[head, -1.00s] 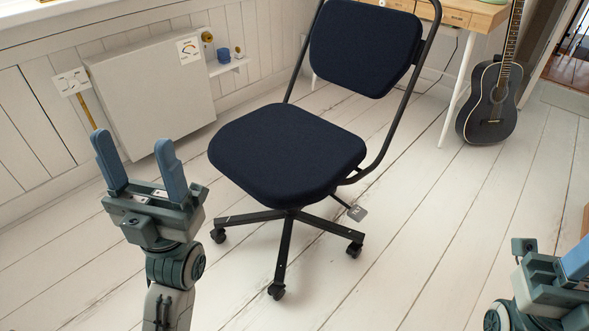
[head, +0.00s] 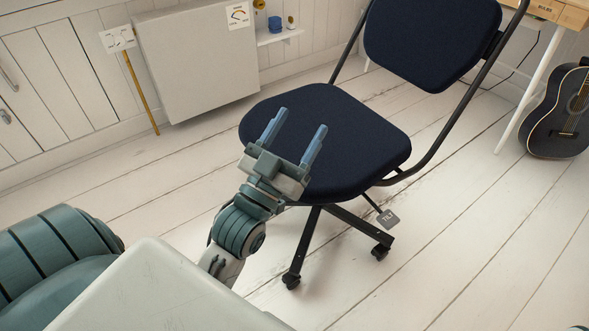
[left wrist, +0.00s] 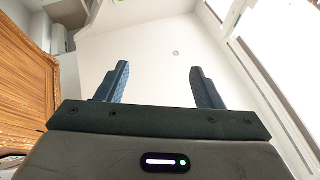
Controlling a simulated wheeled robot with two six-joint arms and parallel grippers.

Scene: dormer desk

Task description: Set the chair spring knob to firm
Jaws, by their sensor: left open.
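The dark blue office chair (head: 340,130) stands on the floor in the middle of the head view. A small grey tag (head: 388,219), which seems to read TILT, sits on a thin lever below the right side of its seat. I cannot make out a spring knob; the seat's underside is hidden. My left gripper (head: 292,136) is open and empty, fingers up, in front of the seat's near left part. I cannot tell whether it touches the seat. Its two blue fingers (left wrist: 158,85) stand apart in the left wrist view with nothing between them. My right gripper is out of view.
A pale wall panel (head: 196,62) with a dial label stands at the back left, beside a small shelf (head: 280,36) with little knobs. A black guitar (head: 556,112) and a wooden desk (head: 556,12) are at the right. The white floor (head: 480,240) right of the chair is clear.

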